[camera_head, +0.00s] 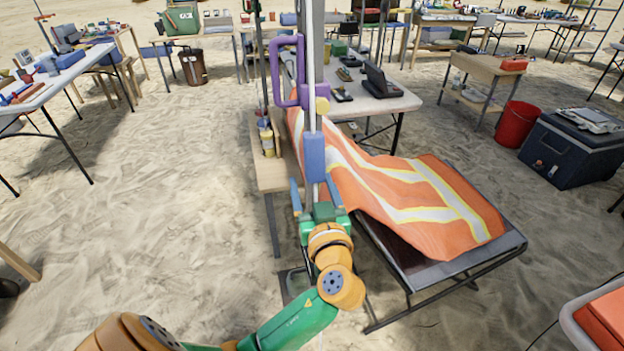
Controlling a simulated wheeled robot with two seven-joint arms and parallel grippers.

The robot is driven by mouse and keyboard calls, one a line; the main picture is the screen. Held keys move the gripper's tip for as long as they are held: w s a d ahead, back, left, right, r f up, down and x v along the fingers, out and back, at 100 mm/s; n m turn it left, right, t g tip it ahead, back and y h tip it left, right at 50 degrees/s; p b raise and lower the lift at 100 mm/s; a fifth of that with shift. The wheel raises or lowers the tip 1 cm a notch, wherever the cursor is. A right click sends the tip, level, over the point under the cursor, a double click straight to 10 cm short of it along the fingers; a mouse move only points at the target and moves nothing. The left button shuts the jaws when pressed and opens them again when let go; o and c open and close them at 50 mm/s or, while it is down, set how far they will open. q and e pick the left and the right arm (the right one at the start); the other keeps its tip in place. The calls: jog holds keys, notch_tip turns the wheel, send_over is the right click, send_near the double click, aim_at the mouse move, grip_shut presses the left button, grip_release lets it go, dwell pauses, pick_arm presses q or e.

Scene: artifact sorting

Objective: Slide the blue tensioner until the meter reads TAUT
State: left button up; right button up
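The blue tensioner (314,157) is a block on an upright metal pole (312,60) in the middle of the head view. My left gripper (313,181) is just below the blue block in the picture. Its two blue fingers are spread apart, with the lower pole between them in the picture. I cannot tell whether it touches the block. I cannot make out a meter reading TAUT. My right gripper is not in view.
An orange cloth with pale stripes (400,190) drapes over a dark low frame (440,268) right of the pole. A narrow wooden bench (268,172) stands close on the left. A red bucket (516,124) and blue cooler (572,150) are farther right. Sand at left is open.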

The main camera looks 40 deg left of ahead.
pick_arm(q)
jog(key=shift+w+a+f, duration=0.1)
jog(key=shift+a, duration=0.05)
jog(key=shift+c, duration=0.8)
grip_shut()
dwell(0.4)
jog(key=shift+o, duration=0.8)
grip_release()
